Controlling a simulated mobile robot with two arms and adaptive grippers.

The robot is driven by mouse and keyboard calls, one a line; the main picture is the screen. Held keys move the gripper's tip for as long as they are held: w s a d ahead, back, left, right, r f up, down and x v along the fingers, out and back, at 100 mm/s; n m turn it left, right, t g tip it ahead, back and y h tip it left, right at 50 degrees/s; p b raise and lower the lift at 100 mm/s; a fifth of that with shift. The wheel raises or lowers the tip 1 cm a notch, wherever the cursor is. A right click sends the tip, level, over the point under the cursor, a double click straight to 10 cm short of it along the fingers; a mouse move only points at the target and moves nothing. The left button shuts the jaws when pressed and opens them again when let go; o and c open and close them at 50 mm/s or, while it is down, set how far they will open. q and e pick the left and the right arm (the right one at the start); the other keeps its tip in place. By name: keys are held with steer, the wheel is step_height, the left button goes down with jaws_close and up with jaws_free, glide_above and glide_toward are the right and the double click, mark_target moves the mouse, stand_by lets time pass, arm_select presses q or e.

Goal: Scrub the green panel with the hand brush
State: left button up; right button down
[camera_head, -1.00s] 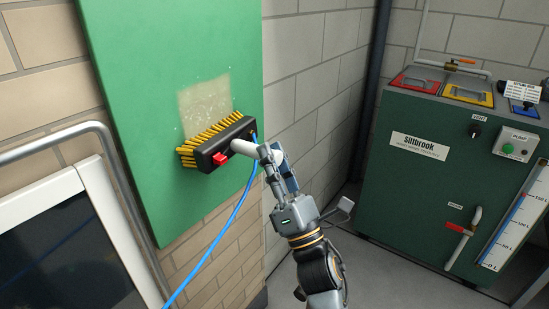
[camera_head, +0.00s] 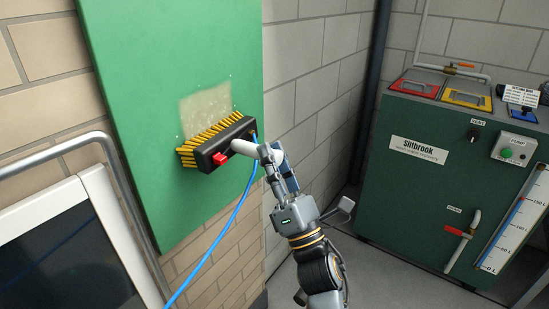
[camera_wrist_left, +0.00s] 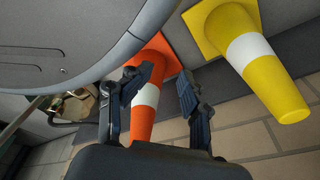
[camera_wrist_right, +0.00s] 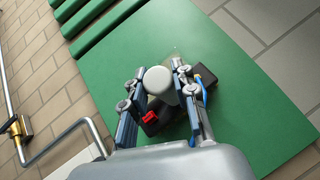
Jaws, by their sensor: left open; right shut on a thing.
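The green panel (camera_head: 140,65) hangs on the brick wall. It has a pale, speckled dirty patch (camera_head: 207,106) at its middle right. The hand brush (camera_head: 218,148) has a black body, yellow bristles, a red button and a pale handle. It lies at the panel just below the patch, bristles towards the panel. My right gripper (camera_head: 270,152) is shut on the brush's handle. In the right wrist view the fingers (camera_wrist_right: 160,85) stand on both sides of the round white handle end (camera_wrist_right: 158,79). My left gripper (camera_wrist_left: 160,95) is open and empty, away from the panel, and does not show in the head view.
A blue hose (camera_head: 229,222) hangs down from the brush. A metal rail (camera_head: 60,150) and a white-framed dark panel (camera_head: 75,240) are at the lower left. A green Siltbrook machine (camera_head: 425,190) stands right. Orange (camera_wrist_left: 146,100) and yellow (camera_wrist_left: 250,55) cones are near my left gripper.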

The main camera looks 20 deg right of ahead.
steer(key=shift+s+r+p, duration=0.1)
steer(key=shift+r+p, duration=0.25)
steer(key=shift+r, duration=0.35)
steer(key=shift+r+p, duration=0.45)
steer(key=shift+r, duration=0.1)
arm_select(q)
steer(key=s+a+f+g+p, duration=0.1)
steer(key=s, duration=0.9)
steer(key=shift+s+a+f, duration=0.25)
steer(key=shift+s+f, duration=0.15)
arm_select(e)
steer(key=shift+r, duration=0.9)
arm_select(q)
steer(key=shift+r+p, duration=1.2)
steer(key=shift+p, duration=0.25)
arm_select(e)
steer(key=shift+r, duration=1.45)
